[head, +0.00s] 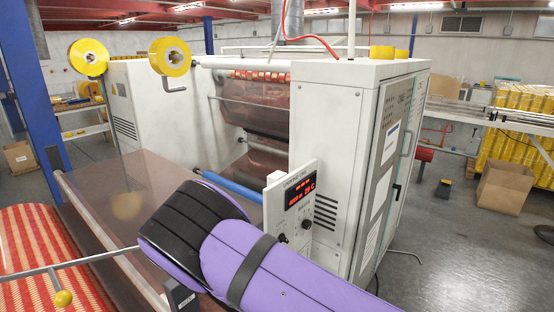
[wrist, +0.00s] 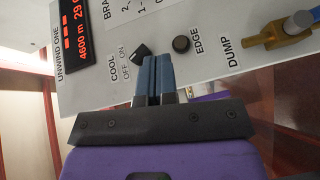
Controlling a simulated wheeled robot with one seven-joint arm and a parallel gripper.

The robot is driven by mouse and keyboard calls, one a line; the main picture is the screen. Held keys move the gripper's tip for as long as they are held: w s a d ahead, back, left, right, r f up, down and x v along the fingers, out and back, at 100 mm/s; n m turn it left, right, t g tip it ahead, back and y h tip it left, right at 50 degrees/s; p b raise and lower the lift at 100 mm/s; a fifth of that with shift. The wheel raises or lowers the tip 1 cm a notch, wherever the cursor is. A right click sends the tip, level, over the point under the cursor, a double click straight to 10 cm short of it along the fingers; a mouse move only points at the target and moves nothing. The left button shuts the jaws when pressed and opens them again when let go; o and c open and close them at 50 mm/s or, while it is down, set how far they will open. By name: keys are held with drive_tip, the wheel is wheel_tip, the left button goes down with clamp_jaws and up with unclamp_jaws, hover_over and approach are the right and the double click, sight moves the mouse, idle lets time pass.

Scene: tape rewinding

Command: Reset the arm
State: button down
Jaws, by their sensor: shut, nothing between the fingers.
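My gripper (wrist: 153,82) is shut and empty in the wrist view, its blue fingertips together in front of the control panel (wrist: 200,45). The fingertips are close to the black COOL switch (wrist: 140,53), just right of it; I cannot tell whether they touch. The switch has OFF and ON marks beside it. In the head view my purple arm reaches toward the panel (head: 292,178) and hides my gripper and the panel's lower part.
The panel has a red display (wrist: 88,25), a black EDGE knob (wrist: 181,43) and a brass DUMP valve with a blue handle (wrist: 283,33). The white machine cabinet (head: 325,110) stands behind. A red-and-yellow roll (head: 40,250) is at lower left. Open floor (head: 455,230) lies right.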

drive_tip(key=s+d+r+m+g+y, duration=0.1)
drive_tip(key=d+r+m+g, duration=0.25)
drive_tip(key=r, duration=0.65)
drive_tip(key=s+d+r+m+g+y, duration=0.15)
drive_tip(key=d+r+m, duration=0.25)
drive_tip(key=r, duration=0.6)
drive_tip(key=d+r+m+g+y, duration=0.2)
drive_tip(key=d+r+m+g, duration=0.2)
drive_tip(key=r, duration=0.5)
drive_tip(key=s+d+r+m+g, duration=0.1)
drive_tip(key=s+d+r, duration=0.3)
drive_tip(key=s, duration=0.5)
drive_tip(key=s+d+r+m+h, duration=0.1)
drive_tip(key=s+d+r, duration=0.4)
drive_tip(key=s, duration=0.4)
drive_tip(key=s+d+r+m+g+h, duration=0.1)
drive_tip(key=s+d+r, duration=0.3)
drive_tip(key=s, duration=0.5)
drive_tip(key=shift+s+d+r+m+g, duration=0.3)
drive_tip(key=shift+s+d+r+m, duration=0.05)
drive_tip(key=shift+d, duration=0.45)
drive_tip(key=shift+h, duration=0.25)
